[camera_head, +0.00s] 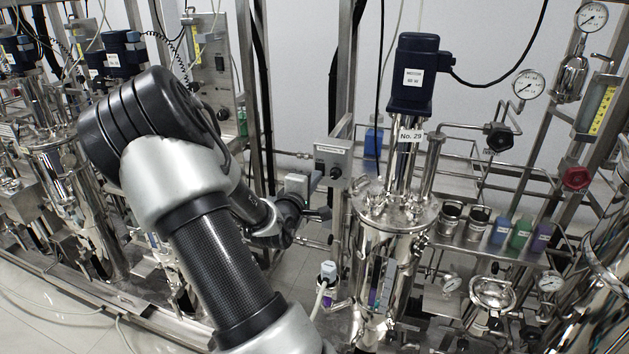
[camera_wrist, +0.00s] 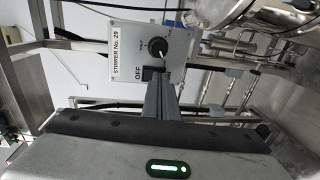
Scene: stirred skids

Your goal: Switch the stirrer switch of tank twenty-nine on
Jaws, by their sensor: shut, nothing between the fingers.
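The stirrer box labelled "STIRRER No. 29" (camera_wrist: 128,47) is a grey panel, seen turned sideways in the wrist view. It carries a round black knob (camera_wrist: 158,47) and the word OFF beside the fingertips. My gripper (camera_wrist: 153,73) is shut and empty, its dark fingertips in front of the box's lower edge, near OFF.
The tank has a dark blue motor (camera_head: 414,75) on top. Pipes and a steel shelf with several coloured bottles (camera_head: 520,234) are to its right. Frame posts and hanging cables stand close around the box. Another skid (camera_head: 60,170) is at the left.

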